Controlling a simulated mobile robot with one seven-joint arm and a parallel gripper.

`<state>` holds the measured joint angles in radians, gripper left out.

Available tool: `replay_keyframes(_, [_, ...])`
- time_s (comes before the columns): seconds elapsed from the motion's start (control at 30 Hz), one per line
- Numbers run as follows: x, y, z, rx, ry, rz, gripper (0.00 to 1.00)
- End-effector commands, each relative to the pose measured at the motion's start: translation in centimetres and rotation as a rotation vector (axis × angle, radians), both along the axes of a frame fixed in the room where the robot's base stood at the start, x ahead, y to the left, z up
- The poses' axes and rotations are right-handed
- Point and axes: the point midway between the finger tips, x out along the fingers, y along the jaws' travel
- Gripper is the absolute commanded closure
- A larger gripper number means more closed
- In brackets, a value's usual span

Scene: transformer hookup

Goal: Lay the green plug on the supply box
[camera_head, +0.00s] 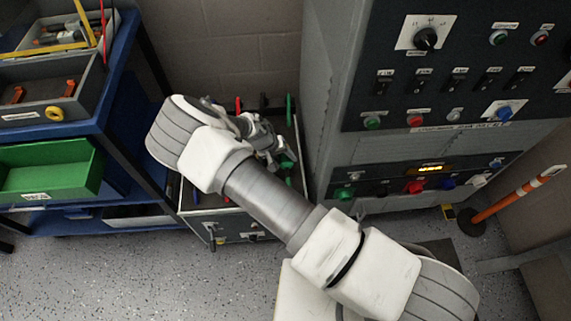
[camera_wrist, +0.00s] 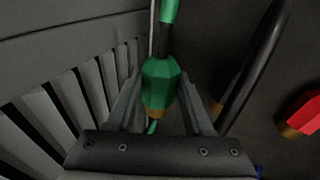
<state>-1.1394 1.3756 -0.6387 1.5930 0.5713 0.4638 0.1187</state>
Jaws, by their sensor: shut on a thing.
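In the wrist view the green plug (camera_wrist: 160,84) sits between the two fingers of my gripper (camera_wrist: 163,100), with a brass-coloured tip toward the palm. A dark section and another green piece (camera_wrist: 169,10) line up beyond it. In the head view my gripper (camera_head: 272,148) is above a low grey box (camera_head: 238,221) between the blue shelf and the control cabinet; I take this for the supply box, but no readable label confirms it. A bit of green (camera_head: 287,161) shows by the fingers. My arm hides much of the box top.
A red plug (camera_wrist: 302,113) and a black cable (camera_wrist: 258,62) are right of the fingers in the wrist view. A slatted grey wall (camera_wrist: 60,105) is close on the left. The control cabinet (camera_head: 318,75) and blue shelf (camera_head: 125,60) flank the box tightly.

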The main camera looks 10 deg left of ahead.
Motion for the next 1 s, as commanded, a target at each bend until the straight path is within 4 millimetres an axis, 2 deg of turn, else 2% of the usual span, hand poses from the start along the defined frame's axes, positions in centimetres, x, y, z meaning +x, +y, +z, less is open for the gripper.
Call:
replay_keyframes(0.03, [0.5, 0.0, -1.0, 0.000, -0.002, 0.000, 1.00])
replay_keyframes(0.17, [1.6, 0.3, -2.1, 0.001, -0.002, -0.001, 1.00])
replay_keyframes(0.43, [1.4, 0.3, -4.6, 0.000, -0.001, -0.002, 1.00])
replay_keyframes(0.63, [1.4, 0.3, -5.3, 0.000, 0.000, 0.000, 1.00])
replay_keyframes(0.97, [1.4, 0.3, -5.4, 0.000, 0.000, 0.000, 1.00])
replay_keyframes(1.0, [1.4, 0.3, -5.4, 0.000, 0.000, 0.000, 0.41])
